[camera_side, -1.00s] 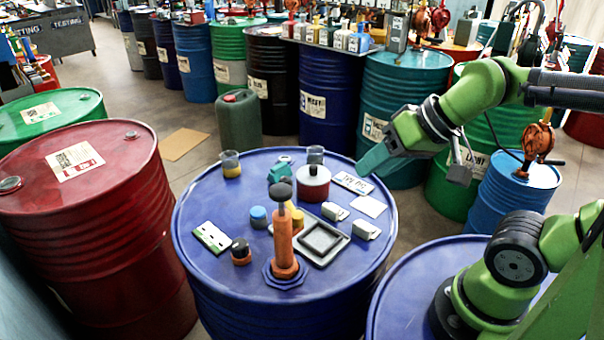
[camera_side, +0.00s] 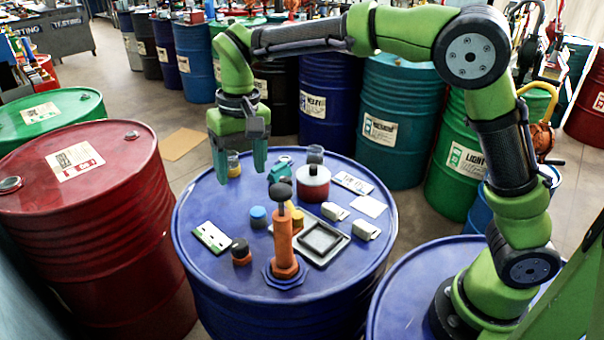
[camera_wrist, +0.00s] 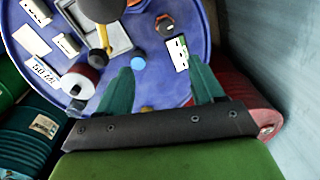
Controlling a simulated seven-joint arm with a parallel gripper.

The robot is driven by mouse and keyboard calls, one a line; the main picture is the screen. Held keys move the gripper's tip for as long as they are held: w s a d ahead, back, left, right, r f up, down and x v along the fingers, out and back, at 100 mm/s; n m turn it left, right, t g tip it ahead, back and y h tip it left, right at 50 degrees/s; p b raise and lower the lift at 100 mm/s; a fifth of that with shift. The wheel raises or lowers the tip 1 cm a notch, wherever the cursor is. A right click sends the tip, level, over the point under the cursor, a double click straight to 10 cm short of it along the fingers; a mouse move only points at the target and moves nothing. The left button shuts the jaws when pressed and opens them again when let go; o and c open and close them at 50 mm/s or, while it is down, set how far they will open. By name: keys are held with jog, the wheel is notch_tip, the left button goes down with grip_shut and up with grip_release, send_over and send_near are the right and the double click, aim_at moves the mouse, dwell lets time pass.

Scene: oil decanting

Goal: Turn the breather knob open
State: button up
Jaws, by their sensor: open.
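A short orange knob with a black top (camera_side: 241,252) stands on the blue drum lid (camera_side: 215,272), and a blue-capped piece (camera_side: 258,217) stands nearby. I cannot tell for certain which one is the breather knob. The black-topped knob also shows at the top of the wrist view (camera_wrist: 165,24), with the blue cap (camera_wrist: 138,63) closer to my fingers. My gripper (camera_side: 241,173) points down above the far left part of the lid. Its teal fingers are apart with nothing between them. In the wrist view my gripper (camera_wrist: 160,66) is clear of both pieces.
An orange hand pump with a black ball top (camera_side: 283,240) stands tall at the front of the lid. A grey tray (camera_side: 345,238), a red-sided can (camera_side: 313,185), a teal fitting (camera_side: 280,172) and an amber-filled cup (camera_side: 233,172) share the lid. A red drum (camera_side: 95,230) stands left.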

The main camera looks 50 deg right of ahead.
aim_at(238, 242)
jog(key=shift+h, duration=0.3)
jog(key=f, duration=0.6)
jog(key=w+a+f, duration=0.1)
jog(key=f, duration=0.5)
jog(key=a+f, duration=0.1)
jog(key=f, duration=0.6)
jog(key=shift+w+a, duration=0.15)
jog(key=shift+a, duration=0.1)
jog(key=c, duration=1.1)
jog(key=shift+o, duration=0.2)
